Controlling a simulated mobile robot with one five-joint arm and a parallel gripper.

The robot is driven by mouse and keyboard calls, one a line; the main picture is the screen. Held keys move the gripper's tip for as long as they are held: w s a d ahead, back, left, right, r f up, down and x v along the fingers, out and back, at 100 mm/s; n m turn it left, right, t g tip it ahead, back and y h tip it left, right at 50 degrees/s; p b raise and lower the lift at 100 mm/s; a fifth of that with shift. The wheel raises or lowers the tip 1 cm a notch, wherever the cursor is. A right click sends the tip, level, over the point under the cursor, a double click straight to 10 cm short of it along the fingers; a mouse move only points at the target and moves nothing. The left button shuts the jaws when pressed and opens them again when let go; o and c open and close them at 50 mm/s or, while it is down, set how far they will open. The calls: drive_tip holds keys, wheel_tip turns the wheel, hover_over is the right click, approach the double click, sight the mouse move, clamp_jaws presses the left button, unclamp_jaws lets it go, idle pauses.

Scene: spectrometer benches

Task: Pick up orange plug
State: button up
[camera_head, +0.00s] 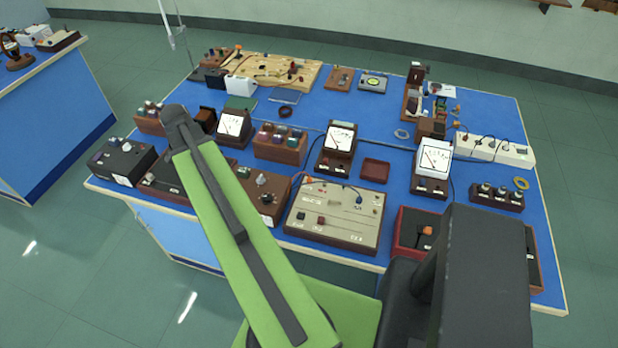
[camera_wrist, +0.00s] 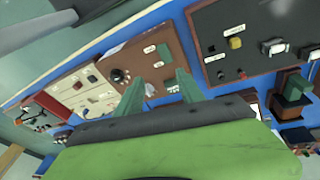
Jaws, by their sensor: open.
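An orange plug (camera_head: 427,231) stands upright on a dark panel inside a red-rimmed box (camera_head: 401,229) at the front right of the blue bench. My black body part stands close to its right in the head view. My gripper (camera_wrist: 160,82) shows in the wrist view, with two green fingers apart and nothing seen between them. It is over a brown box with a black knob (camera_wrist: 121,75), away from the orange plug. In the head view my green arm reaches up to the left and the fingers cannot be made out.
A beige panel box (camera_head: 369,208) stands left of the red-rimmed box. White-faced meters (camera_head: 340,139) and a small red tray (camera_head: 376,171) stand behind. Another small orange piece (camera_head: 238,47) is on the wooden board at the back. Bare blue bench (camera_head: 335,94) lies toward the back.

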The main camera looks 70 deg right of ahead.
drive_tip(key=s+d+r+m+g+p, duration=0.1)
drive_tip(key=s+d+r+m+g, duration=0.15)
drive_tip(key=s+d+m, duration=1.05)
drive_tip(key=n+b, duration=0.3)
drive_tip(key=b, duration=0.9)
hover_over(309, 178)
drive_tip(key=w, duration=0.3)
drive_tip(key=shift+t, duration=0.35)
drive_tip(key=f, duration=1.1)
drive_tip(key=shift+s+a+f, duration=0.25)
drive_tip(key=shift+a, duration=0.15)
drive_tip(key=shift+s+p, duration=0.1)
drive_tip(key=shift+p, duration=0.2)
drive_tip(key=b+x, duration=0.5)
drive_tip(key=shift+s+a+f, duration=0.15)
drive_tip(key=shift+s+a, duration=0.05)
drive_tip(key=shift+a, duration=0.05)
drive_tip(key=shift+r, duration=0.2)
clamp_jaws()
